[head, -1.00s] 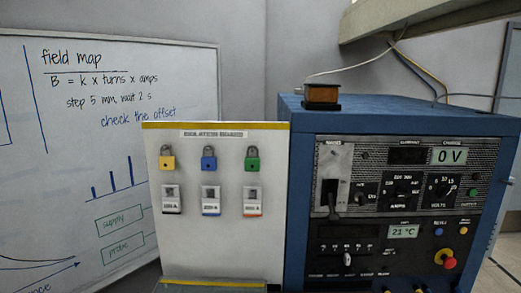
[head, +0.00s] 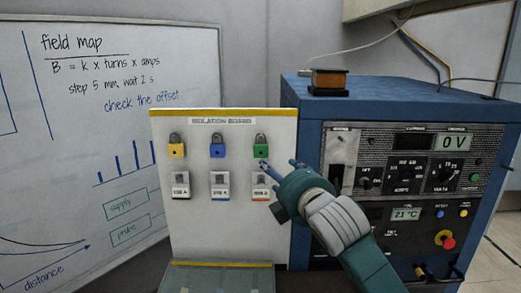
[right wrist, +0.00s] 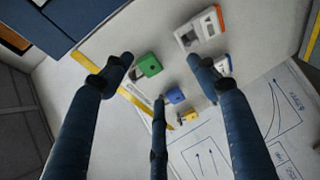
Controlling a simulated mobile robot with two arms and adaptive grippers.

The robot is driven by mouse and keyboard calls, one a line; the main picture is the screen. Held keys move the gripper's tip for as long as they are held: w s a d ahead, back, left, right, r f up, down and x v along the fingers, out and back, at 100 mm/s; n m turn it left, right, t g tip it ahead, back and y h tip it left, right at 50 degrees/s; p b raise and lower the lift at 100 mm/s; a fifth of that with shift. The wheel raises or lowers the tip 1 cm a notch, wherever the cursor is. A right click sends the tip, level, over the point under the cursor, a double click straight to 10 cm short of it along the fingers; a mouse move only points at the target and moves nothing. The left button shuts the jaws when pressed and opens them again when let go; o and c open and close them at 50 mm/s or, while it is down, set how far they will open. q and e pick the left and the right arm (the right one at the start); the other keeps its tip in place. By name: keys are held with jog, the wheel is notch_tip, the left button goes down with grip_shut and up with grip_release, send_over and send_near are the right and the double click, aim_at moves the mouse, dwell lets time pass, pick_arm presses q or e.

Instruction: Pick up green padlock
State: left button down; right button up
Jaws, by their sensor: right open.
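The green padlock (head: 261,152) hangs at the right end of the top row on the white isolation board (head: 240,245). It also shows in the right wrist view (right wrist: 149,65), beside the tip of the left-hand finger. My right gripper (head: 279,164) is just right of and below the padlock in the head view, with its fingers towards the board. In the right wrist view the gripper (right wrist: 163,78) is open, its fingers spread and nothing held. Whether a finger touches the padlock I cannot tell. My left gripper is not in view.
A blue padlock (head: 217,150) and a yellow padlock (head: 176,150) hang to the left. Tagged switches (head: 261,186) sit below the padlocks. The blue power unit (head: 300,120) stands close on the right, with a coil (head: 329,82) on top. A whiteboard (head: 70,150) is behind.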

aim_at(264, 151)
jog(key=shift+n, duration=0.3)
jog(key=w, duration=0.2)
jog(key=w+a+r+p, duration=0.1)
jog(key=w+a+p, duration=0.1)
jog(key=w, duration=0.1)
jog(key=shift+w+r, duration=0.35)
jog(key=shift+r, duration=0.05)
jog(key=w+p, duration=0.1)
jog(key=w+a+p, duration=0.1)
jog(key=w+p, duration=0.1)
jog(key=w, duration=0.1)
jog(key=shift+w+a+r, duration=0.1)
jog(key=shift+a+r, duration=0.15)
jog(key=shift+a, duration=0.1)
jog(key=shift+w+a+f, duration=0.15)
jog(key=shift+w+f, duration=0.05)
jog(key=shift+w, duration=0.15)
jog(key=c, duration=1.2)
